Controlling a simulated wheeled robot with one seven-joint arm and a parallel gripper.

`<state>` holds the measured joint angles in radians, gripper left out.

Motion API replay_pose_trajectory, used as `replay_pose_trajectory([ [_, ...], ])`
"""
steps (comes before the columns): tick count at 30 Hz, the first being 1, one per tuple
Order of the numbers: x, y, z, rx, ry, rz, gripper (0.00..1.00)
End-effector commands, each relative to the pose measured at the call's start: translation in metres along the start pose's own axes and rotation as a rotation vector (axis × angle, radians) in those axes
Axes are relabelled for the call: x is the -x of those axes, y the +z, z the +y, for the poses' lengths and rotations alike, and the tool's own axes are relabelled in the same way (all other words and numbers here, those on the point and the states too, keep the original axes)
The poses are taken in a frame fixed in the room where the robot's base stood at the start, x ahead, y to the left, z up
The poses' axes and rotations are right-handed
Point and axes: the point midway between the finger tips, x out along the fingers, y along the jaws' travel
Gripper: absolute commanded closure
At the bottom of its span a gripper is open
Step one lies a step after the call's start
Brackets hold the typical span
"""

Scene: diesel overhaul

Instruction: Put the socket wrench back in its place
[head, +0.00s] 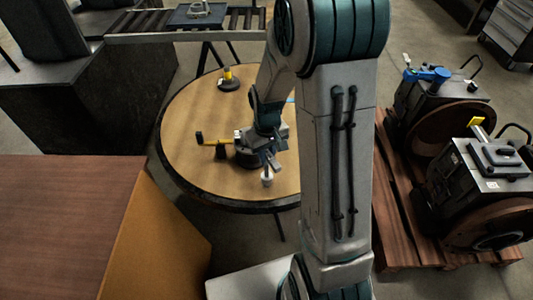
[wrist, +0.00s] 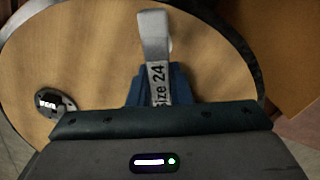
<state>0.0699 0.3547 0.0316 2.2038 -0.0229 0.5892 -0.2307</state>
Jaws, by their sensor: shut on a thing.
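The socket wrench (wrist: 155,40) is a flat silver-grey bar printed "Size 24". In the wrist view it stands up out of my gripper (wrist: 158,88), whose blue fingers are shut on it. The rest of the wrench is hidden by the fingers and the gripper body. In the head view my gripper (head: 270,158) is over the front middle of the round wooden table (head: 190,115). A small whitish piece (head: 267,178) shows just below the fingers; I cannot tell whether it is part of the wrench. The wrench's place cannot be made out for certain.
On the table are a yellow-and-black tool (head: 215,143), a dark round block (head: 247,157) close to my gripper, and a yellow piece on a black base (head: 228,80). A brown worktop (head: 60,225) is at left. Engine units (head: 485,175) stand on a pallet at right.

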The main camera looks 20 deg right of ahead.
Motion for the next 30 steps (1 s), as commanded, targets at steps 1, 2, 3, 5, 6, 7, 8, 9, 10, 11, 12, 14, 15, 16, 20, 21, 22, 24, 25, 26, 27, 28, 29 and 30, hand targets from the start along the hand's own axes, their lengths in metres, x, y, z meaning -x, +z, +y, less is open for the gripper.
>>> replay_pose_trajectory([
  [1,0.000,0.000,0.000,0.000,0.000,0.001,1.00],
  [2,0.001,0.000,0.000,0.000,0.000,0.001,1.00],
  [3,0.001,0.000,0.000,0.000,0.000,0.001,1.00],
  [5,0.001,0.000,0.000,0.000,0.000,0.001,1.00],
  [6,0.001,0.000,0.000,0.000,0.000,0.001,1.00],
  [7,0.001,0.000,0.000,0.000,0.000,0.001,1.00],
  [8,0.000,0.000,0.000,0.000,0.000,0.001,1.00],
  [9,0.000,0.000,0.000,0.000,0.000,0.001,1.00],
  [10,-0.001,0.000,0.000,0.000,0.000,0.001,1.00],
  [11,-0.001,0.000,0.000,0.000,0.000,0.001,1.00],
  [12,-0.002,0.000,0.000,0.000,0.000,0.001,1.00],
  [14,-0.005,0.000,0.000,0.000,0.000,0.001,1.00],
  [15,-0.006,0.000,0.000,0.000,0.000,0.000,1.00],
  [16,-0.008,0.000,0.000,0.000,0.000,0.000,1.00],
  [20,-0.013,0.000,0.000,0.000,0.000,0.000,1.00],
  [21,-0.015,0.000,0.000,0.000,0.000,0.000,1.00],
  [22,-0.016,0.000,0.000,0.000,0.000,0.000,1.00],
  [24,-0.019,0.000,0.000,0.000,0.000,0.000,1.00],
  [25,-0.020,0.000,0.000,0.000,0.000,0.000,1.00],
  [26,-0.021,0.000,0.000,0.000,0.000,0.000,1.00],
  [27,-0.023,0.000,0.000,0.000,0.000,0.000,1.00],
  [28,-0.024,0.000,0.000,0.000,0.000,0.000,1.00],
  [29,-0.024,0.000,0.000,0.000,0.000,0.000,1.00],
  [30,-0.025,0.000,0.000,0.000,0.000,0.000,1.00],
])
